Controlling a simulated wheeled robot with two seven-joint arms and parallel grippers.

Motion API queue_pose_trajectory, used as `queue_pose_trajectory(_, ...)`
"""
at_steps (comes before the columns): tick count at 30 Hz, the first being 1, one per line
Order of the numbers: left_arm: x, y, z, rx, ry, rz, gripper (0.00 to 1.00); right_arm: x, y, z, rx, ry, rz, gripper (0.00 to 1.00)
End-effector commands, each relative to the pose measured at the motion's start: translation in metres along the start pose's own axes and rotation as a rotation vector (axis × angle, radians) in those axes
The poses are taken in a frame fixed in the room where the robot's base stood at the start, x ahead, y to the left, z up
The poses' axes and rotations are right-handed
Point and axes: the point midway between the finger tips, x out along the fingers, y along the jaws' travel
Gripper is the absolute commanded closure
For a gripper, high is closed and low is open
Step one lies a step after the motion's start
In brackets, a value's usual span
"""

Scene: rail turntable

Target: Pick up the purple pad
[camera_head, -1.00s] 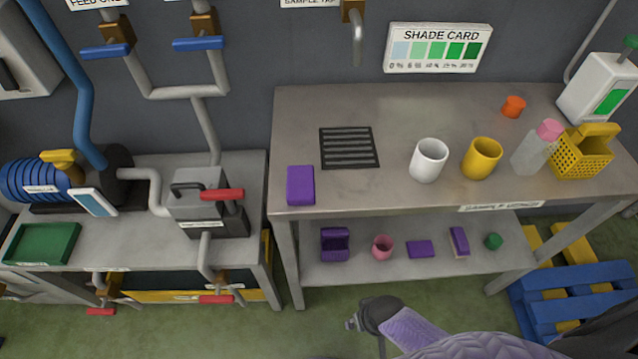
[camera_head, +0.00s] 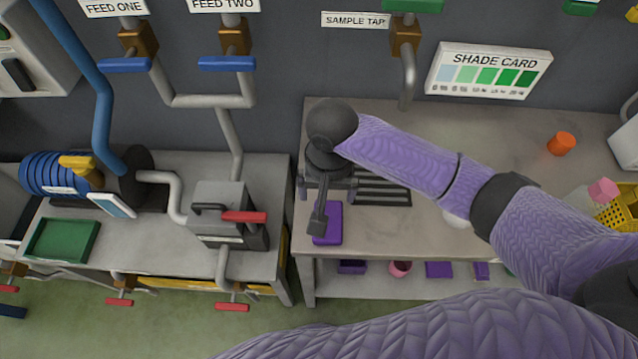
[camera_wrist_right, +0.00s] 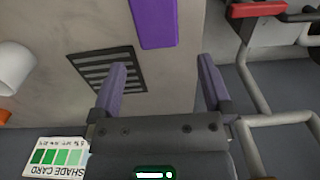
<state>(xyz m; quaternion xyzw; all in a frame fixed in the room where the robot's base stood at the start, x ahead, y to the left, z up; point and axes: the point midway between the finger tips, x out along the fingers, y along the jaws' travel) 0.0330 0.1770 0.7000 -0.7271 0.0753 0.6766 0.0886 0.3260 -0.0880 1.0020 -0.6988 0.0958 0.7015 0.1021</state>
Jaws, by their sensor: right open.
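The purple pad (camera_head: 329,226) is a flat rectangular block lying at the front left of the upper bench top. It also shows in the right wrist view (camera_wrist_right: 154,20), beyond the fingertips. My right gripper (camera_head: 327,192) is over the bench's left end, just behind the pad and partly covering it in the head view. My left gripper is not in view.
A black slotted grate (camera_head: 385,192) lies right of the pad, partly behind my arm. The lower shelf holds other purple things, such as a purple block (camera_head: 438,269). The valve block with a red handle (camera_head: 244,217) stands to the left. An orange cup (camera_head: 561,143) is at the back right.

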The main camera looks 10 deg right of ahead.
Motion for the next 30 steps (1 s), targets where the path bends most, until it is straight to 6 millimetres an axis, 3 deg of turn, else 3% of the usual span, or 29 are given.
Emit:
queue_pose_trajectory(2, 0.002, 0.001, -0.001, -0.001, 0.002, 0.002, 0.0, 0.001, 0.001, 0.002, -0.002, -0.003, 0.01, 0.0)
queue_pose_trajectory(16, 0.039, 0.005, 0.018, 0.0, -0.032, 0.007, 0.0, 0.09, 0.005, 0.001, -0.001, -0.004, 0.013, 0.0)
queue_pose_trajectory(25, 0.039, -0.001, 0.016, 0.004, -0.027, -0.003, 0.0, 0.096, 0.005, 0.001, -0.002, -0.001, 0.011, 0.0)
queue_pose_trajectory(30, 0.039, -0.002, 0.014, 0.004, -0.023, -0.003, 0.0, 0.096, 0.005, 0.001, -0.002, -0.001, 0.011, 0.36)
